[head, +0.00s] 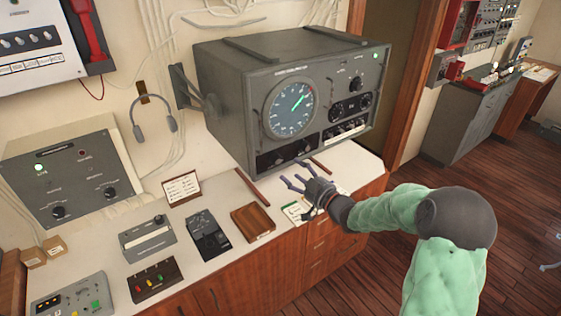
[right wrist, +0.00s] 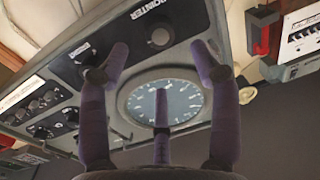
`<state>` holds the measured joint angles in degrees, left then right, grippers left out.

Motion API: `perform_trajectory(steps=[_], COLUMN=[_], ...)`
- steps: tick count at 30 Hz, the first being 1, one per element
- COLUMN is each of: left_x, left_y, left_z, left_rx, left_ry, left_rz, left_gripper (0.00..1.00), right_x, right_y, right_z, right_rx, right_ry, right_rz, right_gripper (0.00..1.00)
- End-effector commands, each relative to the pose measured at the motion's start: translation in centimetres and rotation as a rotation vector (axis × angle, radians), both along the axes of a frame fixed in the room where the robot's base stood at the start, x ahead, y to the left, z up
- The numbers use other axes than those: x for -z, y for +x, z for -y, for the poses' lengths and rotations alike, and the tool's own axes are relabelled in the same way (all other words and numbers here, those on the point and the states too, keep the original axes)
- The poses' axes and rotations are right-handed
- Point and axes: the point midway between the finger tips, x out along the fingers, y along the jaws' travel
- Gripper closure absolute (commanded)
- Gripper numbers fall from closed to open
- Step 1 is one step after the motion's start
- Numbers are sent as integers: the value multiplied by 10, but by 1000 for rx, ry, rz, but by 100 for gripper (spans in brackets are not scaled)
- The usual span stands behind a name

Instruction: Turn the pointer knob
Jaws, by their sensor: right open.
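The pointer knob (right wrist: 160,38) shows in the right wrist view as a small round grey knob on a dark panel strip, beside the label "POINTER". The panel belongs to a large grey instrument (head: 240,95) with a round dial (head: 292,107) bearing a green pointer; the dial also shows in the right wrist view (right wrist: 180,103). My right gripper (head: 293,176) has its thin purple fingers spread, empty, just in front of and below the instrument's lower edge. In the wrist view the knob appears between its outer fingertips (right wrist: 160,65), and no contact shows. My left gripper is out of view.
The counter (head: 225,182) below holds a wooden tray (head: 252,222), a black handset unit (head: 207,235), a grey box (head: 147,242) and a switch box (head: 154,280). A sloped console (head: 70,175) stands at left. Open wooden floor lies at right.

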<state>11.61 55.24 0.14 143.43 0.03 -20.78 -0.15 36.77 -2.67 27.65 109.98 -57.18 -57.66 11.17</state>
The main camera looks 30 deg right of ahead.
Motion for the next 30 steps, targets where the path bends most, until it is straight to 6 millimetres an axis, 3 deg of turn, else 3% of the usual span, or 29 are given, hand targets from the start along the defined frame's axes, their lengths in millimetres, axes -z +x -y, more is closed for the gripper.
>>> perform_trajectory(steps=[6, 12, 25, 26, 30], left_x=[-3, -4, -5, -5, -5], left_y=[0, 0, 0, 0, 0], left_z=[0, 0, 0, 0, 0], left_rx=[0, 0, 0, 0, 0], left_ry=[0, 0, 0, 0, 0], left_rz=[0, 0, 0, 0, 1], left_gripper=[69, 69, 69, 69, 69], right_x=[0, 0, -1, -1, -1], right_y=[40, 64, 74, 74, 74], right_z=[-7, -10, -12, -11, -11], right_rx=[-3, -1, 1, 1, 1], right_ry=[-1, -2, -2, -2, -3], right_rz=[-1, -1, 0, 0, 1], right_gripper=[37, 37, 37, 40, 79])
